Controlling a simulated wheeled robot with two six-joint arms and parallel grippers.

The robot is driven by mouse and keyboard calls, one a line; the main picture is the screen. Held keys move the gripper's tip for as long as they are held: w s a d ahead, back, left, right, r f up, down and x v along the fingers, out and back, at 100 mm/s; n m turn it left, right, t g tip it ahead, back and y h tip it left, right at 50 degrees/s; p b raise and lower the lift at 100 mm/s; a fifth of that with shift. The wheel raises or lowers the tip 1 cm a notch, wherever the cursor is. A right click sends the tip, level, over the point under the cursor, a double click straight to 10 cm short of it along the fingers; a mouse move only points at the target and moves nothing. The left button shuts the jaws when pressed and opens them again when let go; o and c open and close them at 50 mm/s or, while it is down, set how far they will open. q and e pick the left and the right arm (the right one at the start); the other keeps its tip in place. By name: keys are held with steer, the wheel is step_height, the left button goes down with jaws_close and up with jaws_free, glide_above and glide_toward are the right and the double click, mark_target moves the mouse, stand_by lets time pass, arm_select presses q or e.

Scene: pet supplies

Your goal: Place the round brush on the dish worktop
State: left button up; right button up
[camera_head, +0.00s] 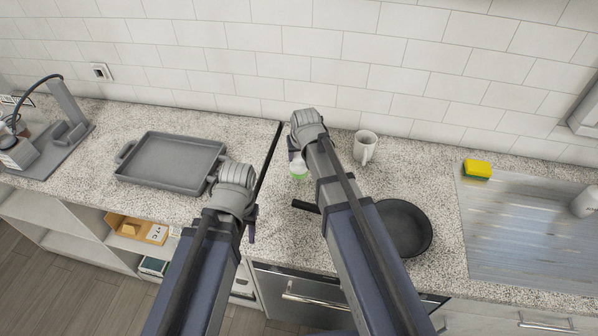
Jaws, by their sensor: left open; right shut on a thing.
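A small green and white object, which looks like the round brush (298,171), shows just below my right gripper (294,155). The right gripper is shut on it, over the speckled worktop (440,165) left of the white mug. Much of the brush is hidden by my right gripper and arm, and I cannot tell whether it touches the surface. My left gripper (251,226) is open, near the worktop's front edge right of the grey tray; its fingers are mostly hidden by its own wrist.
A ribbed metal drainer (535,235) with a yellow-green sponge (477,169) lies further right. A grey tray (170,163) is at left. A dark seam crosses the worktop between the arms.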

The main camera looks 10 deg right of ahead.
mark_target(299, 164)
arm_select(q)
steer(key=shift+f, duration=0.15)
arm_select(e)
steer(key=shift+f, duration=0.2)
arm_select(q)
step_height(299, 164, down, 4)
steer(key=b, duration=0.3)
steer(key=shift+b, duration=0.35)
arm_select(e)
step_height(299, 164, down, 4)
steer(key=shift+r, duration=0.1)
arm_select(q)
steer(key=shift+r, duration=0.2)
arm_select(e)
steer(key=shift+r, duration=0.1)
arm_select(q)
steer(key=shift+f, duration=0.1)
steer(key=shift+f, duration=0.15)
arm_select(e)
steer(key=o, duration=0.7)
steer(key=shift+f, duration=0.2)
steer(key=o, duration=0.5)
steer(key=shift+r, duration=0.15)
